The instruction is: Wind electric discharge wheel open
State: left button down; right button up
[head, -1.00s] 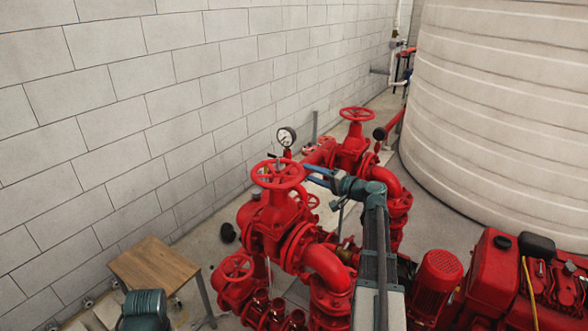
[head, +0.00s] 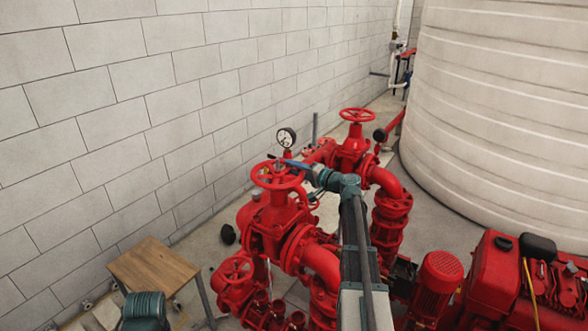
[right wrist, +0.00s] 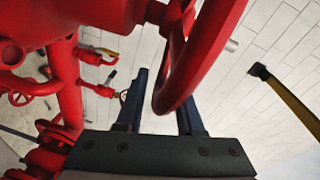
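A red handwheel (head: 262,183) sits on top of the near red valve, below the pressure gauge. A second red handwheel (head: 357,114) stands farther back. No label shows which one is the electric discharge wheel. My right gripper (head: 290,165) is at the top of the near wheel, with its blue fingers over the far right part of the rim. In the right wrist view, the red rim (right wrist: 208,55) passes between the two dark blue fingers (right wrist: 158,78), which stand apart. The rim hides part of the right finger. Contact cannot be told. My left gripper is out of view.
A pressure gauge (head: 286,137) rises just behind the near wheel. A lower red handwheel (head: 234,270) is at the front left. A wooden table (head: 152,268) stands near the block wall. A red engine (head: 490,275) and a large pale tank (head: 500,110) fill the right.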

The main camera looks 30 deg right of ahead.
grip_shut()
dwell(1.1)
